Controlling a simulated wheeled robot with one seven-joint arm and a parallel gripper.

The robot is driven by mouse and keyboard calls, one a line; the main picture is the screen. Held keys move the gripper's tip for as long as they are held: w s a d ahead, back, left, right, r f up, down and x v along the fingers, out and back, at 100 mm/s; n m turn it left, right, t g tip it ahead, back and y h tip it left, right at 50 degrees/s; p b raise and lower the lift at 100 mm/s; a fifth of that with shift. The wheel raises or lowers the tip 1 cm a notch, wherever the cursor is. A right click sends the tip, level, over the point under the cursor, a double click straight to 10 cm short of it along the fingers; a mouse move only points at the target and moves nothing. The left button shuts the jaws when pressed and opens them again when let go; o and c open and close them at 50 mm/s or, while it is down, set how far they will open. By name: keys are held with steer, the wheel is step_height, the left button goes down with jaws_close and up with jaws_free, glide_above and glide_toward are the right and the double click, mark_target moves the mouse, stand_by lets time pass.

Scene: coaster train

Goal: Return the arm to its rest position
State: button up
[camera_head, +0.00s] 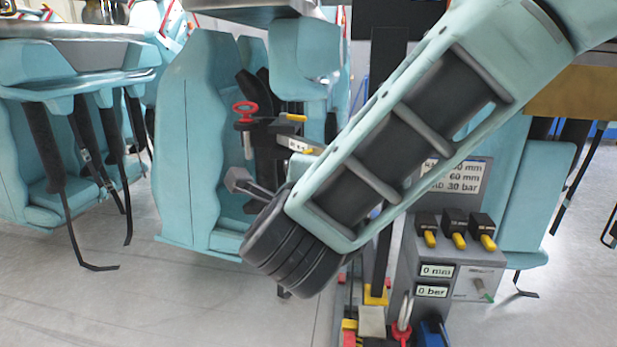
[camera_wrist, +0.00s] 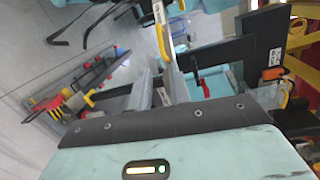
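My arm (camera_head: 400,150) crosses the head view from the upper right down to the centre. It is teal with dark panels. Its black ribbed joint (camera_head: 295,250) is bent at the lower end. Grey metal parts of my gripper show beyond this joint, at its upper left, partly hidden by the arm. In the wrist view my gripper (camera_wrist: 160,92) shows as grey metal pieces beyond a black bolted plate. I cannot make out the gap between the fingertips, and I see nothing clearly held.
A grey control panel (camera_head: 455,268) with yellow-tipped black switches stands close at the right of the arm. A red ring handle (camera_head: 245,110) on a bracket is behind the wrist. Teal train seats (camera_head: 200,150) stand behind and left. Open grey floor (camera_head: 130,300) lies at the lower left.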

stand_by(0.3)
steer(key=s+a+n+g+y+p, duration=0.35)
steer(key=s+n, duration=0.25)
steer(key=n, duration=0.3)
steer(key=s+a+n+g+y+p, duration=0.25)
steer(key=s+n+g+y, duration=0.25)
steer(key=n, duration=0.4)
steer(key=s+d+f+n+g+h+p, duration=0.2)
steer(key=s+d+n+g+h+p, duration=0.2)
steer(key=s+d+n+g, duration=0.3)
steer(key=s+d+n+h, duration=0.1)
steer(key=s+d+n, duration=0.3)
steer(key=s+d, duration=0.3)
steer(key=shift+d+f+h+p, duration=0.15)
steer(key=shift+d+h+p, duration=0.2)
steer(key=shift+d, duration=0.6)
steer(key=shift+o, duration=0.2)
steer(key=shift+s+g, duration=0.1)
steer(key=shift+g, duration=0.15)
